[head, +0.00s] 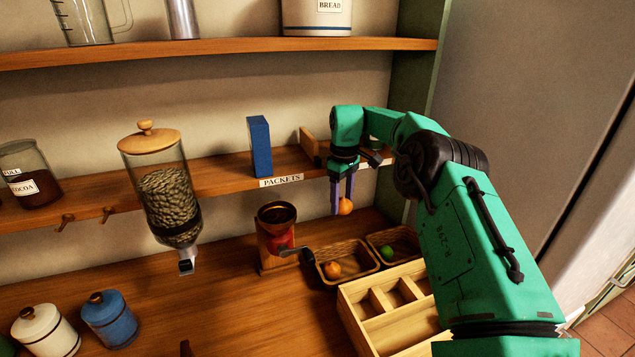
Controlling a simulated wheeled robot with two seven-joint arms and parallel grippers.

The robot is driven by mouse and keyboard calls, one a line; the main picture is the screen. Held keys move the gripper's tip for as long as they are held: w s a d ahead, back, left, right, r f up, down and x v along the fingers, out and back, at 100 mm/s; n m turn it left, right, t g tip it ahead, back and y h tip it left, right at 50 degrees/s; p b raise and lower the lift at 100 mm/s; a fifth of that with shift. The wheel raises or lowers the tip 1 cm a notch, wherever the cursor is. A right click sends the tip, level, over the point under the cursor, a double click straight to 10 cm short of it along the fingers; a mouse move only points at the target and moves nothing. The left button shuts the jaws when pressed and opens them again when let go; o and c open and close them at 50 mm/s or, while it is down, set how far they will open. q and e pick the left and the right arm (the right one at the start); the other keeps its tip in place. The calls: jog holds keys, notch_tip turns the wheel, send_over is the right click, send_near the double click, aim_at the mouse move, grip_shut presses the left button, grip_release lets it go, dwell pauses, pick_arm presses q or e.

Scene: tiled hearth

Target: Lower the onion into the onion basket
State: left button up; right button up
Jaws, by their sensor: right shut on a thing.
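The onion (346,206), a small round orange-brown thing, is held in my right gripper (341,207), which points down with its purple fingers shut on it. It hangs in the air, above and apart from two small wicker baskets. The left basket (362,258) holds a similar orange-brown round thing (333,269), so it looks like the onion basket. The right basket (408,240) holds a green round thing (386,251). No label shows on either basket. My left gripper is not in view.
A coffee grinder (274,240) stands left of the baskets, its crank reaching towards them. A divided wooden tray (395,333) lies in front. The shelf marked PACKETS (220,176), with a blue packet (260,147), is behind my gripper. A bean dispenser (165,190) hangs left.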

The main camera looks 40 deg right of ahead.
jog(key=shift+a+f+b, duration=0.15)
jog(key=shift+f+b, duration=0.2)
jog(key=shift+b, duration=0.2)
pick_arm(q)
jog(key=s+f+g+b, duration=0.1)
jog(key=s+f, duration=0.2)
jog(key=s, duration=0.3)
pick_arm(e)
jog(key=shift+s+d+f, duration=0.1)
jog(key=shift+d+f, duration=0.1)
jog(key=shift+f, duration=0.75)
pick_arm(q)
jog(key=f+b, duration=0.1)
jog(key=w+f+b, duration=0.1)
jog(key=b, duration=0.1)
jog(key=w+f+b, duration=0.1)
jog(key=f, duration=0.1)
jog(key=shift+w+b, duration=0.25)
jog(key=shift+b, duration=0.1)
pick_arm(e)
notch_tip(320, 180, down, 7)
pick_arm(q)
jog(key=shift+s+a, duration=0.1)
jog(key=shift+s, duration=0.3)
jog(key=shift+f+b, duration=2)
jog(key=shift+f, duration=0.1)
pick_arm(e)
jog(key=shift+f, duration=2.25)
